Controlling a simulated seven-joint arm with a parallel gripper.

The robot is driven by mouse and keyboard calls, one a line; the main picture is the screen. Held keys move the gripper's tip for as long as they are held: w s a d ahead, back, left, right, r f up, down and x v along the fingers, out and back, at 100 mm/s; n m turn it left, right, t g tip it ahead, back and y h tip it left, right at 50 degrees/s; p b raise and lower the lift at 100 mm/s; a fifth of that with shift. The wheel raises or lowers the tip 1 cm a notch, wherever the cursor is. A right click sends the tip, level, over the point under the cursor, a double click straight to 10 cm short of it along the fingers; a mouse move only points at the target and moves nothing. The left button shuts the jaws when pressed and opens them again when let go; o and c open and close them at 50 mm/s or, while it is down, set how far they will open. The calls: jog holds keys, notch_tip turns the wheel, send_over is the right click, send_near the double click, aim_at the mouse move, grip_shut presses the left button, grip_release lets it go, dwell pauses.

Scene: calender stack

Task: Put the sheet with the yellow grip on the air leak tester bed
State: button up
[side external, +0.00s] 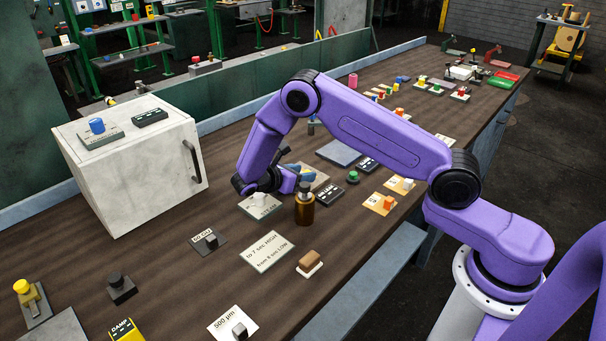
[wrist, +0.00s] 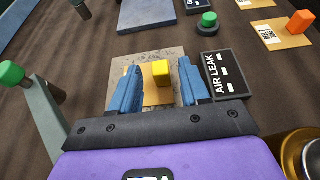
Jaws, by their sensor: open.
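In the wrist view, a tan sheet (wrist: 151,97) with a yellow block grip (wrist: 160,68) lies on a grey speckled bed (wrist: 150,54). The black AIR LEAK label plate (wrist: 223,75) is just right of that bed. My gripper (wrist: 158,76) is open, with one blue finger on each side of the yellow grip and visible gaps between. In the side view my gripper (side external: 301,172) is low over the bed (side external: 321,181), beside the label plate (side external: 330,195). The yellow grip is hidden there by the fingers.
A brown bottle (side external: 305,208) stands close in front of my gripper. A white-gripped sheet (side external: 260,205) is beside it. A green knob (side external: 352,176) and orange-gripped sheets (side external: 382,204) are to the right. A white cabinet (side external: 130,170) stands left. A bare blue-grey plate (side external: 339,153) is behind.

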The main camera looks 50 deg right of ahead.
jog(key=v, duration=1)
jog(key=shift+a+r, duration=0.15)
jog(key=shift+a, duration=0.25)
jog(key=shift+s+a+r, duration=0.15)
jog(key=shift+s+r, duration=0.05)
jog(key=shift+r, duration=0.05)
jog(key=s+a+r+m+t+y, duration=0.1)
jog(key=s+r+y, duration=0.3)
jog(key=s, duration=0.2)
jog(key=s+a+r+m+y, duration=0.1)
jog(key=s+r+y, duration=0.2)
jog(key=s, duration=0.4)
jog(key=s+d+r+m+y, duration=0.1)
jog(key=s+d+y, duration=0.1)
jog(key=s, duration=0.9)
jog(key=s+d+r+m+y, duration=0.1)
jog(key=s+y, duration=0.3)
jog(key=s, duration=0.7)
jog(key=shift+d+r+m+g+y, duration=0.4)
jog(key=shift+r+m, duration=0.2)
jog(key=shift+m, duration=0.1)
